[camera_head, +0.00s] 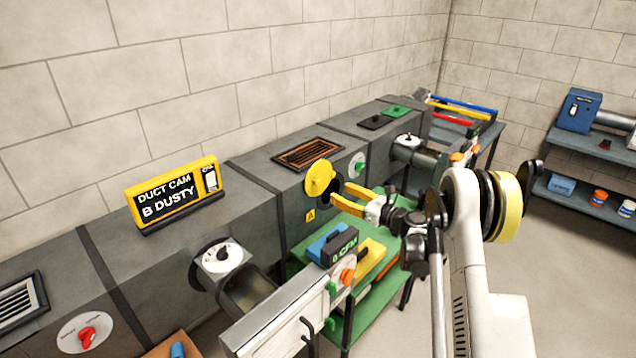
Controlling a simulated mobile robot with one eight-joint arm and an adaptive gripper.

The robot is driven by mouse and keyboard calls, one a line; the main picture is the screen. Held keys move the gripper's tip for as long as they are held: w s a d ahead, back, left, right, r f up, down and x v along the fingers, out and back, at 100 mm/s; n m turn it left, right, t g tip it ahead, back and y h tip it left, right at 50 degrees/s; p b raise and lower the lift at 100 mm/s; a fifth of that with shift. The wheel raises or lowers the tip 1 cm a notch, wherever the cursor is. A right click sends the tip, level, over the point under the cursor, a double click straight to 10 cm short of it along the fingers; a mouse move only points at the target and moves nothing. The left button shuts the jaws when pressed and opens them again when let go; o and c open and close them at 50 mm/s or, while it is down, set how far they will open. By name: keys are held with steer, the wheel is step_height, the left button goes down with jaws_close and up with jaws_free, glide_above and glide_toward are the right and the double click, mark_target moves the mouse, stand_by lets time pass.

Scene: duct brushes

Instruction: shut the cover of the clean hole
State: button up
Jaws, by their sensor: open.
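A round yellow cover (319,179) with a dark knob is at the front upper edge of the grey duct (290,210), above a small yellow label A (310,215). I cannot tell whether it lies flat over its hole. My gripper (341,193) is just right of the cover, its two orange-yellow fingers apart and pointing at it. Nothing shows between them. I cannot tell whether a fingertip touches the cover. No hole marked B is clear to me.
A green table (372,305) with blue and yellow items stands below my gripper. Round dial ports (221,256) and pipes stick out of the duct. Shelves (590,160) stand at the right; floor is free before them.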

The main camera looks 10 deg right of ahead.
mark_target(319, 183)
steer(key=b+x, duration=0.2)
steer(key=x, duration=0.8)
steer(key=shift+w+f+b, duration=0.15)
steer(key=shift+w+b, duration=0.2)
jaws_close()
